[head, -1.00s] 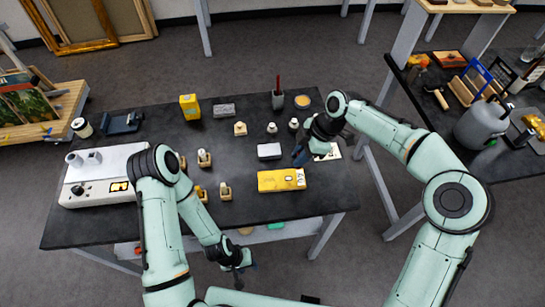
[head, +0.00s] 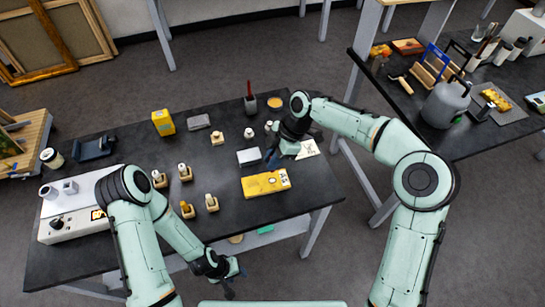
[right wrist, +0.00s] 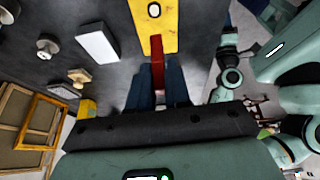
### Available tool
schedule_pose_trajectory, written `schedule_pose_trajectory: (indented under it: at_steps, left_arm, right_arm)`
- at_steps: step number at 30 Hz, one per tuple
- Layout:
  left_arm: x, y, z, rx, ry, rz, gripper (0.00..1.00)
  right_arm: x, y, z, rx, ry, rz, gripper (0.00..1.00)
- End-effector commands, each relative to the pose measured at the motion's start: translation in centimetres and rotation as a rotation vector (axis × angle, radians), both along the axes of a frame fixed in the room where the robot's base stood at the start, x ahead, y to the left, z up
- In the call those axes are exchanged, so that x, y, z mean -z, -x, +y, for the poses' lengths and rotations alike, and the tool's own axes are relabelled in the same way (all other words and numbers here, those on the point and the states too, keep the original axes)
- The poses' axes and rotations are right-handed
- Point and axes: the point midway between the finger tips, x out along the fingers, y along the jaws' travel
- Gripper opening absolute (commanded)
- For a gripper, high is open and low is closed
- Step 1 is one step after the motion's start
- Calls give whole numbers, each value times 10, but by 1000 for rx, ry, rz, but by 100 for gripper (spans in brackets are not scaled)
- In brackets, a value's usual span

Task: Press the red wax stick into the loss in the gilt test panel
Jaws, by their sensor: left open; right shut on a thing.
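The gilt test panel (head: 262,187) lies flat on the dark table, a yellow slab with dark marks at its right end. In the right wrist view the panel (right wrist: 168,32) shows a small pale oval with a dark outline, perhaps the loss. My right gripper (head: 272,157) is just behind the panel. In the right wrist view it (right wrist: 157,88) is shut on the red wax stick (right wrist: 156,52), whose tip overlaps the panel's near edge. I cannot tell whether they touch. My left gripper (head: 234,278) is open and empty, in front of the table's front edge.
A pale block (head: 249,157) lies close to the left of my right gripper. Several small wooden stamp-like pieces (head: 186,172) stand left of the panel. A dark cup (head: 250,104) holds a red-topped tool. A white device (head: 75,212) sits at the table's left end.

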Motion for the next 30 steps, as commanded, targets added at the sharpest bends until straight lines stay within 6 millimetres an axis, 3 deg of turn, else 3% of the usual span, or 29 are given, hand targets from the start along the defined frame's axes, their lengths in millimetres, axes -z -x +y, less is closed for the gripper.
schedule_pose_trajectory:
  at_steps: [15, 30]
  left_arm:
    - [16, 19, 0, 0, 0, 22, 43]
    - [15, 18, 0, -1, 0, 20, 43]
  right_arm:
    - [50, 2, 0, 0, 1, 4, 0]
    - [54, 1, 0, 0, 1, 2, 0]
